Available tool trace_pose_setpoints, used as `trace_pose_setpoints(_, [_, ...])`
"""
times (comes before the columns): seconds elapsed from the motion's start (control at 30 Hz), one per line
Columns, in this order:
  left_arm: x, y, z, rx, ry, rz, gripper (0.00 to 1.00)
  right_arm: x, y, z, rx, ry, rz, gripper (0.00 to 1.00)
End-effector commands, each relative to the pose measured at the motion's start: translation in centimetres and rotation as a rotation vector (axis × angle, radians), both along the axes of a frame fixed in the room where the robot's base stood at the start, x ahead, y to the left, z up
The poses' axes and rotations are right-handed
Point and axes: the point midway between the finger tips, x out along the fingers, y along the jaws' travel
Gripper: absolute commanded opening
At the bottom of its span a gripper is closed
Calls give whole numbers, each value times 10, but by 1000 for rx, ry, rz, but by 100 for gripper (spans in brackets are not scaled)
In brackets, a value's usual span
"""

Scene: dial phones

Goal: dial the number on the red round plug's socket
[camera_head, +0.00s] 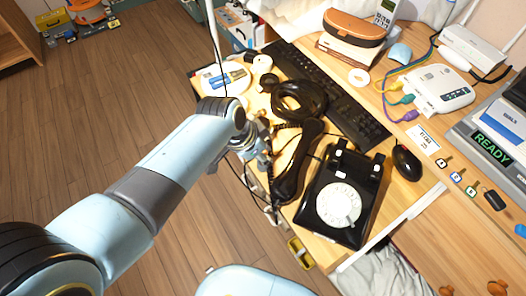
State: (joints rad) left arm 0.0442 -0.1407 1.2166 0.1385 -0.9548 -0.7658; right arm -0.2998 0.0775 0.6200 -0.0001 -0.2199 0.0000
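A black rotary phone (345,195) with a white dial sits at the desk's front edge, its cradle empty. Its black handset (296,165) lies off the hook to the left of it. My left gripper (258,148) is just left of the handset, partly covered by its own wrist; I cannot tell whether it touches the handset or is open. A white box (440,88) at the right has yellow, teal and purple plugs (409,117) at its side. I cannot make out a red round plug or any number by a socket. My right gripper is not in view.
A black keyboard (345,108), a coiled black cable (298,100) and a mouse (407,162) crowd the desk. A device reading READY (492,143) stands at the right. A brown case (355,28) is at the back. Wooden floor (110,110) is open at the left.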

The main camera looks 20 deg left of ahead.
Motion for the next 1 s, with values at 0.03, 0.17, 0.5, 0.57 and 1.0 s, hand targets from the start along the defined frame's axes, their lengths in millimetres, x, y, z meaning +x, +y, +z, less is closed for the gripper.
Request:
trace_pose_setpoints(0.03, [0, 0, -2, 0, 0, 0, 1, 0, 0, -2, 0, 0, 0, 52])
trace_pose_setpoints(0.17, [0, 0, -5, 1, 1, 0, 1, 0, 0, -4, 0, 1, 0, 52])
trace_pose_setpoints(0.5, [0, 0, -4, 0, 0, 0, 33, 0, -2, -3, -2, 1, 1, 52])
trace_pose_setpoints(0.57, [0, 0, -4, 0, 0, 0, 41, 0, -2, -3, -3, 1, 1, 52])
trace_pose_setpoints(1.0, [-3, 3, 6, 0, -1, 0, 42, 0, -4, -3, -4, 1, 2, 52])
